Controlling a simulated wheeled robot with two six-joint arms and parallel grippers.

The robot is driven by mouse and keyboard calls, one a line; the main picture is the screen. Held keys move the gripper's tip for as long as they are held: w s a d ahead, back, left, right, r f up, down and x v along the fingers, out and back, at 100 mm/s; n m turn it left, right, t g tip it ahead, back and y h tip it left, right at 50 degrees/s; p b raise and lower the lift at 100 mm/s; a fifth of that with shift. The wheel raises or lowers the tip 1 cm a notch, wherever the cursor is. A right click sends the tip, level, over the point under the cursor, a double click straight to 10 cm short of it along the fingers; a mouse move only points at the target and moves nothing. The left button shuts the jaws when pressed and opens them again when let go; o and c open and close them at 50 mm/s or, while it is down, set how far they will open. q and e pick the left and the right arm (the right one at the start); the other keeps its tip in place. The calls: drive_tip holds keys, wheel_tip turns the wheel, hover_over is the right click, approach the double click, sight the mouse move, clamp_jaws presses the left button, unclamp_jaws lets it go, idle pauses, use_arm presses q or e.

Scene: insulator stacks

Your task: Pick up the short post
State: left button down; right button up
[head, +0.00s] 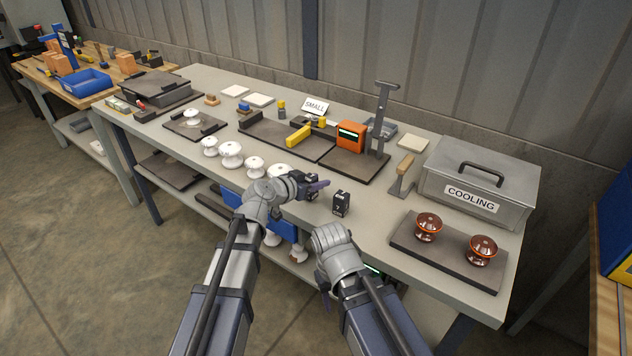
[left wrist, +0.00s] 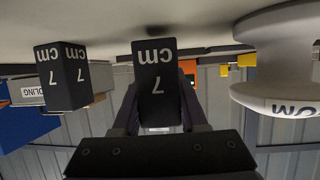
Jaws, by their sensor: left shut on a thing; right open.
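Two black posts marked "7 cm" are in view. My left gripper (head: 312,188) is shut on one post (left wrist: 155,72), which sits between its fingers in the left wrist view, upside down there. In the head view the gripper mostly hides this post, at the table's front edge. I cannot tell whether its base touches the table. The other black post (head: 341,202) stands upright on the table just right of the left gripper; it also shows in the left wrist view (left wrist: 66,76). My right gripper (head: 325,288) is open and low, in front of the table edge.
White insulators (head: 231,154) stand in a row left of the left gripper. A dark tray (head: 447,251) with two brown insulators and the grey COOLING box (head: 481,190) are at right. An orange device (head: 351,136) and a tall stand (head: 382,117) stand behind.

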wheel_tip(320, 180, up, 9)
drive_tip(key=p, duration=0.8)
